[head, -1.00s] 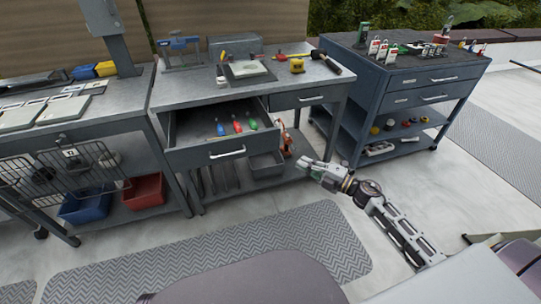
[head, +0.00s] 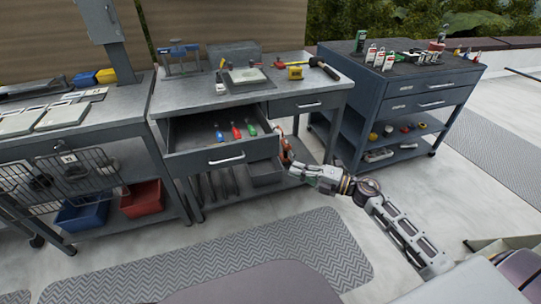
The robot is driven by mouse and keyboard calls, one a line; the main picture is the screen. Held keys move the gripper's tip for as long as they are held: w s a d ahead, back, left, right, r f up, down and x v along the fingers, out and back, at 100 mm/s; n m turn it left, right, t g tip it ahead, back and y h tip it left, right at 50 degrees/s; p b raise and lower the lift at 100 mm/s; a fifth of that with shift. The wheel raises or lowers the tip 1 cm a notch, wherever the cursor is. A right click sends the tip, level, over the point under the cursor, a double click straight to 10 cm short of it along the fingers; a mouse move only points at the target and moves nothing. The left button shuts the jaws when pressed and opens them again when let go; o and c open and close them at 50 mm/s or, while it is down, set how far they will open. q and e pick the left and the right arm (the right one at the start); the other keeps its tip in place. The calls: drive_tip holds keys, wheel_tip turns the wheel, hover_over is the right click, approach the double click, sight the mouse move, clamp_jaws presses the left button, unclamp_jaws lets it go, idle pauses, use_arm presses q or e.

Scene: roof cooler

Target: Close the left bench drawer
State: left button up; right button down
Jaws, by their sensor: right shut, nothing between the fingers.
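The left bench drawer (head: 200,162) is pulled out of the middle workbench (head: 230,98). Its front has a pale bar handle (head: 227,159). Several screwdrivers with blue, red and green handles (head: 236,131) lie inside it. My right gripper (head: 291,169) is shut and empty. In the picture it is just right of the drawer front's right end and slightly lower; whether it touches the drawer cannot be told. My left gripper is out of view.
The right bench drawer (head: 308,105) is shut. A hammer (head: 325,67) and a yellow tape measure (head: 295,72) lie on the benchtop. A dark tool cart (head: 400,100) stands to the right. A wire basket (head: 60,178) sticks out at left. Floor in front is clear, with grey mats (head: 220,255).

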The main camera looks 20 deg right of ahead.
drive_tip(key=shift+x, duration=2.15)
drive_tip(key=b, duration=0.2)
approach(258, 150)
drive_tip(key=x, duration=0.4)
drive_tip(key=shift+w+a, duration=0.15)
drive_tip(key=shift+a, duration=0.15)
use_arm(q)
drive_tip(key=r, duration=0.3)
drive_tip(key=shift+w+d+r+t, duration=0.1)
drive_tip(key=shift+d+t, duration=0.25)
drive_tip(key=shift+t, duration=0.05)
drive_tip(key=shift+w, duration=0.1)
use_arm(e)
drive_tip(key=shift+w, duration=0.1)
